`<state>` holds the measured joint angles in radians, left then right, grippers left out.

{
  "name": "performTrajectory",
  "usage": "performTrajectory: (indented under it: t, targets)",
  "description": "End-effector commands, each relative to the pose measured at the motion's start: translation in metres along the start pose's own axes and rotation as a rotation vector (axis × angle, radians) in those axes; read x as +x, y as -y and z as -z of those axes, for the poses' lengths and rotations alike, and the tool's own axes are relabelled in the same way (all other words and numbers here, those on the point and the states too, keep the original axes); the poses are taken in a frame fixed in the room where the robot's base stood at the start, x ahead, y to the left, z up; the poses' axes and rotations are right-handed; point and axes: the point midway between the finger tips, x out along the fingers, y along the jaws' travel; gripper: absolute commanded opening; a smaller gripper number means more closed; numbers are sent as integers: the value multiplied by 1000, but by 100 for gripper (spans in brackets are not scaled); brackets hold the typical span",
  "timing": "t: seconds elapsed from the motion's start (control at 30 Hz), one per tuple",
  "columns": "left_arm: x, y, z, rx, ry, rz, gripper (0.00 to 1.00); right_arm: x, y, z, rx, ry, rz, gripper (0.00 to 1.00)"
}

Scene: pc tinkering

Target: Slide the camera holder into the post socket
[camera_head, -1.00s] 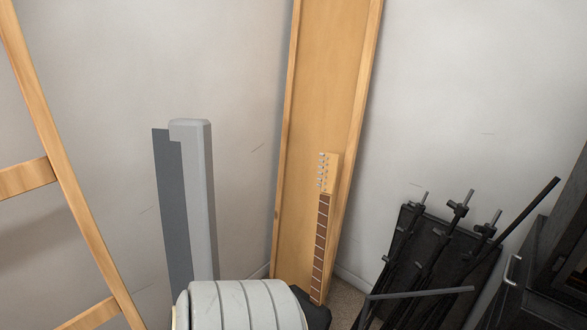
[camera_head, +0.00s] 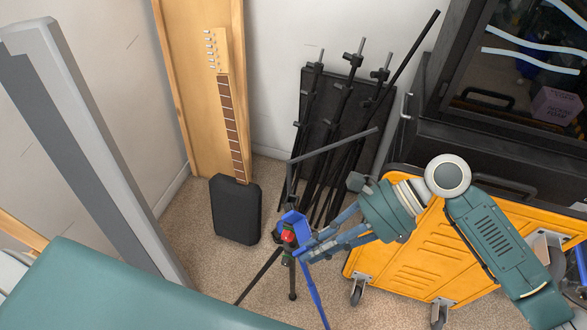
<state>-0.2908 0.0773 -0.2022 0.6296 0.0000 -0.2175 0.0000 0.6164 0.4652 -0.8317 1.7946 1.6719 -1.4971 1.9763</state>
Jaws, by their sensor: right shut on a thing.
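A small tripod-like stand (camera_head: 292,275) with dark legs and one blue leg stands on the carpet in the camera_head view. At its top is a blue part (camera_head: 290,220), which looks like the camera holder, with a red piece below it. My right gripper (camera_head: 302,250) comes in from the right, with its fingers at the blue and red parts. It is shut on what looks like the camera holder. The post socket cannot be told apart from the top of the stand, and I cannot tell whether the holder is in it. My left gripper is not in view.
A guitar neck (camera_head: 230,120) rises from a black case (camera_head: 236,208) beside a wooden panel. Several black stands (camera_head: 335,125) lean at the wall. A yellow wheeled cart (camera_head: 405,275) is under my right arm. A grey post (camera_head: 75,110) stands at left. Some carpet is bare near the stand.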

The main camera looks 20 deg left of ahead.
Motion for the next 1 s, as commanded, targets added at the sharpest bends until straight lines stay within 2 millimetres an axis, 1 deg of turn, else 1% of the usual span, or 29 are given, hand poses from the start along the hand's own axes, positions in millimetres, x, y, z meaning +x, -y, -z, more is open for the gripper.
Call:
performTrajectory:
  t: [0.03,0.07,0.1,0.17,0.2,0.3,0.4,0.5,0.6,0.87,1.0]
  targets:
    - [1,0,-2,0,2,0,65,1,7,-13,55,90,73,0]
    - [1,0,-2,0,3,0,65,0,14,-23,81,141,119,0]
    - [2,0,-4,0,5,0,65,-2,22,-34,112,206,180,0]
    - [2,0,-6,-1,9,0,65,-8,36,-50,149,296,270,0]
    - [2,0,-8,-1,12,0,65,-13,46,-62,163,356,331,0]
    - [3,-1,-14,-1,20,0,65,-30,70,-86,191,482,466,0]
    - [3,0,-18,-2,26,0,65,-46,89,-99,195,556,552,0]
    - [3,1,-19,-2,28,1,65,-56,99,-104,193,590,590,0]
    - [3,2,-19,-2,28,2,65,-59,102,-106,192,601,605,0]
    - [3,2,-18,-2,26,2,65,-59,102,-106,191,599,604,0]
    - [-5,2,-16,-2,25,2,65,-62,101,-108,191,599,603,0]
